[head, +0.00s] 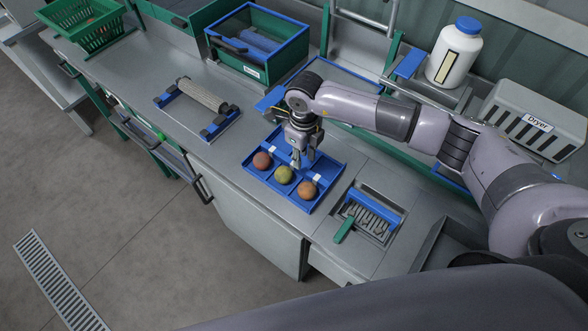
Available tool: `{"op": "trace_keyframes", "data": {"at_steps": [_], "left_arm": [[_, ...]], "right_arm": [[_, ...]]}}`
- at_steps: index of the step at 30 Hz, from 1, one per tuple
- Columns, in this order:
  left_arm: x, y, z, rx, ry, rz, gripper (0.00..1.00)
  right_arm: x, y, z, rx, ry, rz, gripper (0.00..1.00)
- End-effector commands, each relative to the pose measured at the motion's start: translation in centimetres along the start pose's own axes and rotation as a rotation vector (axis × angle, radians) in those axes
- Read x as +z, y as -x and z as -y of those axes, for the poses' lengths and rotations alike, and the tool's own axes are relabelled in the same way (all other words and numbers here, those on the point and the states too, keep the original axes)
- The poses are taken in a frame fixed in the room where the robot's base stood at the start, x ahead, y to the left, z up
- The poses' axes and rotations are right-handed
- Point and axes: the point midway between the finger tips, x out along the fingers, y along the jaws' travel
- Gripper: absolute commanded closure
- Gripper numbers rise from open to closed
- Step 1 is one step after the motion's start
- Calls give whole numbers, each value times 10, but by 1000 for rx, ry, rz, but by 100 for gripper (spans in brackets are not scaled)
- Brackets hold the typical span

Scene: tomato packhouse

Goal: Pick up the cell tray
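The cell tray (329,195) is a shallow blue tray with divided cells, lying on the grey worktop in the middle of the head view. Its front cells hold a red tomato (262,160), a yellow-green tomato (284,174) and an orange tomato (308,190). My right gripper (303,162) points down over the back middle part of the tray, behind the yellow-green tomato. Its fingertips are small here, and I cannot tell if they touch a divider or are closed on it. My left gripper is not in view.
A roller stand (202,96) lies to the left. A brush unit with a blue bar (374,209) and a green handle (344,230) sits close to the tray's right. Behind are a blue-rimmed green crate (238,66), a white bottle (454,52) and the dryer (535,118).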

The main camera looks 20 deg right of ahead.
Motion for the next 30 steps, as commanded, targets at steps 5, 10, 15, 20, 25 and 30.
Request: {"op": "trace_keyframes", "data": {"at_steps": [5,10,15,20,25,30], "left_arm": [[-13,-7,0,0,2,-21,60],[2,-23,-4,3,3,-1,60],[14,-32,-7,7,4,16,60],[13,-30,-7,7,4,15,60],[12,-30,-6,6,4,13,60],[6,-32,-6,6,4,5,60]], "right_arm": [[0,-12,0,1,-1,0,73],[1,-40,3,1,-2,-1,73],[1,-54,3,1,0,1,73],[1,-53,3,1,0,1,73],[1,-53,3,1,0,1,73],[1,-54,3,0,0,1,75]]}}
